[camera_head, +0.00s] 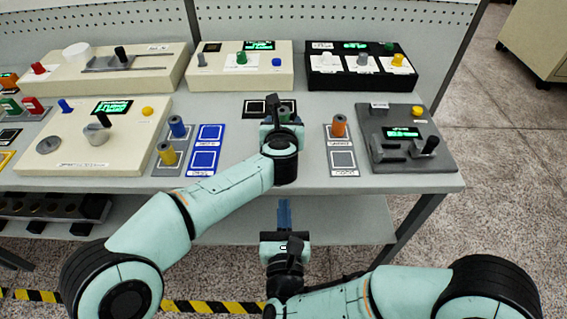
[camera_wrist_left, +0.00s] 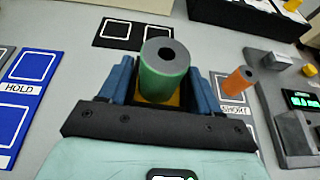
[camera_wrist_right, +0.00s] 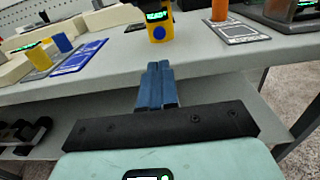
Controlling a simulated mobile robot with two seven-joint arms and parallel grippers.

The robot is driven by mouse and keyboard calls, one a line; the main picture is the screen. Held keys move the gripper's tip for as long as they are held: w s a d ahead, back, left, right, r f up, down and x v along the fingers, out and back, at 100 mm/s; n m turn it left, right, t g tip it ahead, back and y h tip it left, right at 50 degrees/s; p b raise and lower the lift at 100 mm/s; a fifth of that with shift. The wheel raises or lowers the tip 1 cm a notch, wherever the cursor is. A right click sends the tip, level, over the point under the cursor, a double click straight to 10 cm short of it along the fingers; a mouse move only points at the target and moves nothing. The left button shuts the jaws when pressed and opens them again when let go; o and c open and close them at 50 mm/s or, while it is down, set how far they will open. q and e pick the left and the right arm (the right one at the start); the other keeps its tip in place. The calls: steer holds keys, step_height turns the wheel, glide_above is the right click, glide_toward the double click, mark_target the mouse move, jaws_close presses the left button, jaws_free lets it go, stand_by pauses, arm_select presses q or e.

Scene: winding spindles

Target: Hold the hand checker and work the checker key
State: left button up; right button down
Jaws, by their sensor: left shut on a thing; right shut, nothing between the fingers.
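My left gripper (camera_head: 283,108) is over the table's front middle. In the left wrist view its blue fingers (camera_wrist_left: 160,85) are shut around a green cylinder (camera_wrist_left: 165,75) with a dark hole in its top, and a yellow part shows below it. In the right wrist view a yellow body (camera_wrist_right: 161,34) with a lit display above it and a small dark mark on its face appears there; I take this to be the hand checker. Whether the dark mark is the key is too small to tell. My right gripper (camera_head: 284,212) is shut and empty, in front of the table edge and apart from the checker.
A grey device (camera_head: 405,155) stands at the right end. Consoles line the back. A dark pad (camera_wrist_left: 132,33) lies behind the green cylinder.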

steer(key=w, duration=1.3)
steer(key=shift+w+f, duration=0.1)
steer(key=shift+w, duration=0.05)
